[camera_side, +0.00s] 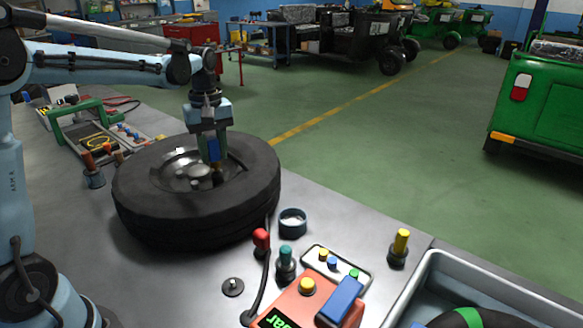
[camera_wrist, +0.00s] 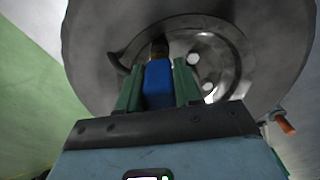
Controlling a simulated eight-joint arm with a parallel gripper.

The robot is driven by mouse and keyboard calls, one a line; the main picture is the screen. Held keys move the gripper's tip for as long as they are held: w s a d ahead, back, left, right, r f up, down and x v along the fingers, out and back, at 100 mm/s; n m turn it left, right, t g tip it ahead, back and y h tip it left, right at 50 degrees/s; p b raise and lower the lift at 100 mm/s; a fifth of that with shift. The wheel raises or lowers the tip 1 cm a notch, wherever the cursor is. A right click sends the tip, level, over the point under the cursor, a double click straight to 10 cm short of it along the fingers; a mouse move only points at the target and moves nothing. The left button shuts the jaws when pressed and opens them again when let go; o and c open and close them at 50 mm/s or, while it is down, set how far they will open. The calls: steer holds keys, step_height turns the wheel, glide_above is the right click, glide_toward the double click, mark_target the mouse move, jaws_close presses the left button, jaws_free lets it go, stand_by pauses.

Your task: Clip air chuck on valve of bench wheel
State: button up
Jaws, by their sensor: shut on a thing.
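The bench wheel, a black tyre (camera_side: 150,208) on a grey rim, lies flat on the bench at centre left in the side view. It fills the top of the wrist view (camera_wrist: 270,35). My gripper (camera_side: 212,152) points down over the rim, its green fingers shut on the blue air chuck (camera_wrist: 158,86). The chuck also shows in the side view (camera_side: 214,150). Its brownish end (camera_wrist: 159,48) points at the rim near its inner edge. The valve is not clearly seen; I cannot tell whether the chuck touches it.
A grey bin (camera_side: 440,270) is at front right. Tools lie behind left.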

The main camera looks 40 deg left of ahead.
steer(key=shift+r, duration=0.95)
steer(key=shift+f, duration=1.35)
stand_by(1.8)
steer(key=o, duration=1.3)
steer(key=shift+o, duration=0.2)
steer(key=shift+r, duration=3.5)
